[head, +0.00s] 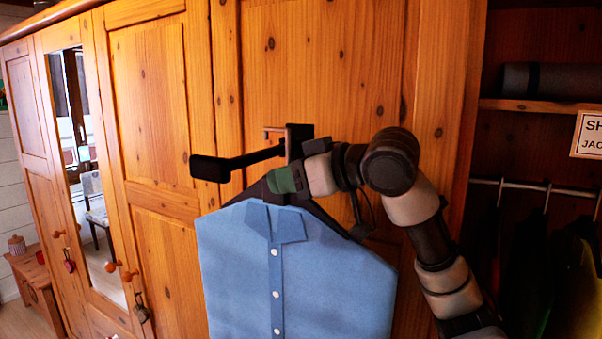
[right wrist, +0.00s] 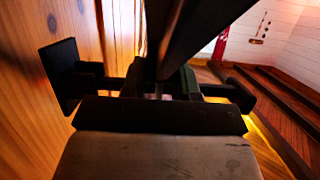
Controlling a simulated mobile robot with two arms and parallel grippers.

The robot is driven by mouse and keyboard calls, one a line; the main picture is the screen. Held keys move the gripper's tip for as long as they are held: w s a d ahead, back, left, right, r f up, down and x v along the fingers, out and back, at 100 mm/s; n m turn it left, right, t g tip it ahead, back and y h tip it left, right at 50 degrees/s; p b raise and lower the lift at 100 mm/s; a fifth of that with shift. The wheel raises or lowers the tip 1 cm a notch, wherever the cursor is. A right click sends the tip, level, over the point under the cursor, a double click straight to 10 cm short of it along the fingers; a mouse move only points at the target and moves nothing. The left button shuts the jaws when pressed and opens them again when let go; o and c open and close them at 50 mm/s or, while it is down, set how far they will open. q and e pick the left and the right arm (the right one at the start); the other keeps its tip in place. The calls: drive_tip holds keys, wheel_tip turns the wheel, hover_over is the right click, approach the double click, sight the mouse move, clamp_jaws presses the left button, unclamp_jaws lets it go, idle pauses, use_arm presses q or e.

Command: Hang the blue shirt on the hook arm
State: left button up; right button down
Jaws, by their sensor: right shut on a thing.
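The blue shirt (head: 300,270) hangs upright on a dark hanger (head: 325,217) in front of the wooden wardrobe door. My right gripper (head: 284,181) is shut on the hanger near its top, above the shirt collar. The black hook arm (head: 238,163) sticks out from a plate on the door, just above and behind the gripper. In the right wrist view its plate (right wrist: 62,76) is at the left, and the dark hanger (right wrist: 185,35) fills the top middle. The hanger's hook is hidden, so I cannot tell whether it touches the hook arm. My left gripper is out of view.
A mirror door (head: 85,170) is at the left, with knobs and a hanging tag (head: 140,308). At the right, an open compartment holds a rail (head: 540,187) with dark and yellow-green garments, a partly cut-off sign (head: 588,135) and a shelf with a grey roll (head: 555,79).

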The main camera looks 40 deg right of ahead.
drive_tip(key=shift+w+a+r+p, duration=0.1)
drive_tip(key=shift+w+a+p, duration=0.15)
drive_tip(key=shift+w, duration=0.35)
drive_tip(key=shift+w+a+p, duration=0.15)
drive_tip(key=shift+w+a, duration=0.1)
drive_tip(key=shift+w, duration=0.35)
drive_tip(key=shift+f+b, duration=1)
drive_tip(key=shift+f, duration=0.25)
drive_tip(key=c, duration=0.8)
unclamp_jaws()
drive_tip(key=b+v, duration=0.3)
drive_tip(key=v, duration=0.8)
